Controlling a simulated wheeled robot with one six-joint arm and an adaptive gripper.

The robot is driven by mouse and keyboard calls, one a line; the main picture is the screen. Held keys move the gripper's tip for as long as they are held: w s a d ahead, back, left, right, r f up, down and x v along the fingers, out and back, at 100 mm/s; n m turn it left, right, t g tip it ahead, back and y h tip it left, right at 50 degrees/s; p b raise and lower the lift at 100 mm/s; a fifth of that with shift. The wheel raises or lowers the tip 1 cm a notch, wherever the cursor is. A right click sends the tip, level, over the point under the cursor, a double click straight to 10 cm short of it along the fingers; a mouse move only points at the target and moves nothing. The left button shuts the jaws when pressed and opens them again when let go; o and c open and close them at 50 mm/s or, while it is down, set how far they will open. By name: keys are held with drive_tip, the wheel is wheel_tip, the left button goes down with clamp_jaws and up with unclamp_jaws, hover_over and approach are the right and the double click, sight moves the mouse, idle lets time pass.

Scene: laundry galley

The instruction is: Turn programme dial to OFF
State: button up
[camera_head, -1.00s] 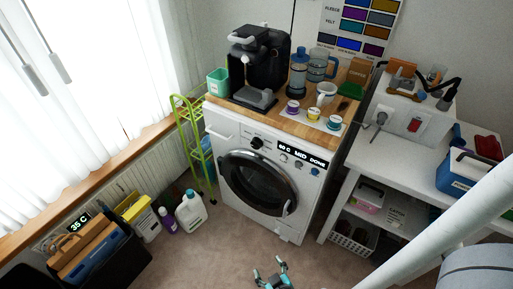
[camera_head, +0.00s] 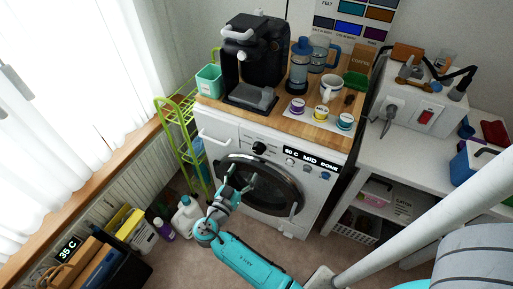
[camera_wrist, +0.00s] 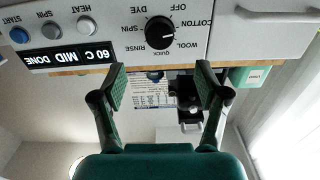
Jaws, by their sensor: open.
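The white washing machine (camera_head: 222,140) stands against the far wall with its round dark door shut. Its black programme dial (camera_head: 259,148) is on the front panel, left of the display reading "60 C MID DONE". In the wrist view, upside down, the dial (camera_wrist: 161,31) is ringed by OFF, DYE, SPIN, RINSE, WOOL and COTTON. Its small pale mark seems to face the COTTON and WOOL side, away from OFF. My gripper (camera_head: 241,183) is open and empty in front of the door, below the dial. Its two fingers (camera_wrist: 162,88) are apart from the dial.
HEAT, SPIN and START buttons (camera_wrist: 53,28) sit beside the dial. The wooden top (camera_head: 222,106) carries a coffee machine (camera_head: 256,55), mugs and pots. A green rack (camera_head: 190,140) and bottles (camera_head: 187,216) stand left; a white shelf unit (camera_head: 400,150) stands right.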

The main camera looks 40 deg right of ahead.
sight(257, 151)
drive_tip(key=x, duration=1)
drive_tip(key=shift+w+d, duration=0.1)
drive_tip(key=shift+d, duration=0.2)
drive_tip(key=c, duration=1.1)
